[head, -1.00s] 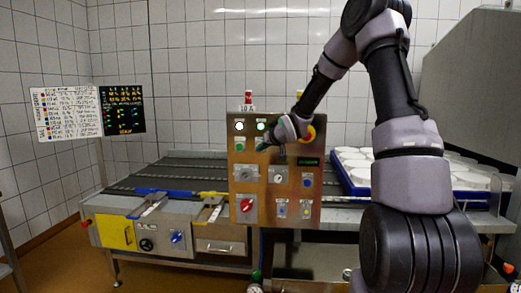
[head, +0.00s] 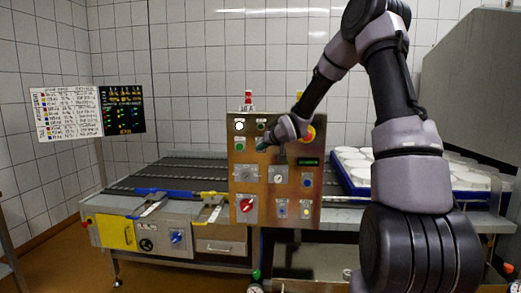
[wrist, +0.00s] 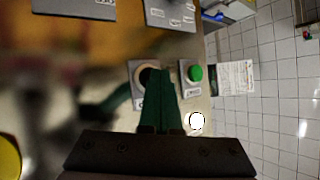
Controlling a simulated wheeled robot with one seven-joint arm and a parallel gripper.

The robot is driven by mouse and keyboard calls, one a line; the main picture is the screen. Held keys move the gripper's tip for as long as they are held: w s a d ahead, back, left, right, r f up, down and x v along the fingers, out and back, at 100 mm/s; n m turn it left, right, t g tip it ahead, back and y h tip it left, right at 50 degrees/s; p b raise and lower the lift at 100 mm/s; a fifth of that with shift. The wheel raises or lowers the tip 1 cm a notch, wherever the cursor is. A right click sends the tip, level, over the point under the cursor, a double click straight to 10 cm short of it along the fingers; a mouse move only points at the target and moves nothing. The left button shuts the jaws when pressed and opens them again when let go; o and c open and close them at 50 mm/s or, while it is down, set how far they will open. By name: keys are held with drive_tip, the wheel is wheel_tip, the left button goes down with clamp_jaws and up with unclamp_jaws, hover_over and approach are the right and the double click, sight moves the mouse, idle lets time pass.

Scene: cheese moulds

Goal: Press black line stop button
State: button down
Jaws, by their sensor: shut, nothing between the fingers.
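The control panel (head: 240,181) faces me with its buttons, dials and lamps. In the wrist view the black button (wrist: 144,77) sits on a light square plate, partly covered by my fingertips. My gripper (wrist: 160,74) is shut, with its green fingers together and empty, right over that button. Whether the tips touch it or are just short of it I cannot tell. In the head view my gripper (head: 263,146) is at the panel's upper left part and hides the black button. The green button (wrist: 195,73) is just beside it, also seen in the head view (head: 240,144).
A lit white lamp (head: 239,126) and a dark lamp (head: 261,126) are above the buttons. A red and yellow emergency stop (head: 309,134) is close to my wrist. A red rotary switch (head: 247,205) is lower down. A blue tray (head: 378,192) of white moulds stands at right.

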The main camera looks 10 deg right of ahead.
drive_tip(key=shift+s+a, duration=0.25)
drive_tip(key=shift+s, duration=0.55)
drive_tip(key=shift+s, duration=0.1)
drive_tip(key=s, duration=0.1)
drive_tip(key=s+a, duration=0.1)
drive_tip(key=s, duration=0.2)
drive_tip(key=shift+s+a, duration=0.3)
idle(0.3)
